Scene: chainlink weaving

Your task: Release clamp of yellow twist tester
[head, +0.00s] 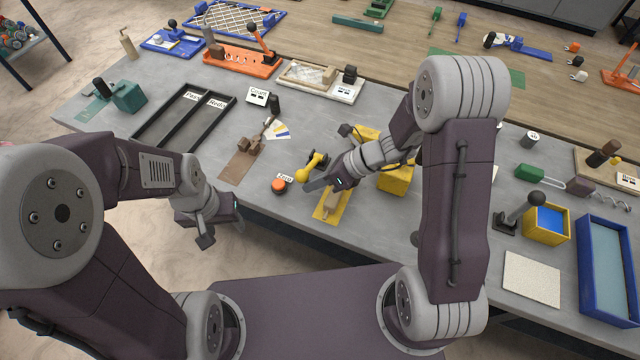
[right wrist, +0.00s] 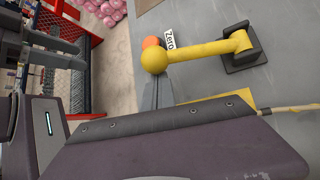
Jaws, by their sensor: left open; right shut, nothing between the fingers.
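The yellow twist tester (head: 397,181) stands at the table's front, partly hidden behind my right arm. Its flat yellow plate (head: 325,214) lies in front, with a tan piece on it. A yellow clamp lever (head: 312,166) ends in a round knob; in the right wrist view the lever (right wrist: 205,48) runs from a black bracket to the knob (right wrist: 154,60). My right gripper (head: 312,187) is shut and empty. Its tip (right wrist: 158,88) is close to the knob; I cannot tell whether they touch. My left gripper (head: 205,232) is open and empty by the front edge.
An orange button (head: 279,186) with a "Zero" label is beside the knob. A brown fixture (head: 243,158) stands further left, and black trays (head: 187,118) lie behind it. On the right are a blue-and-yellow box (head: 546,223) and a blue tray (head: 607,268).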

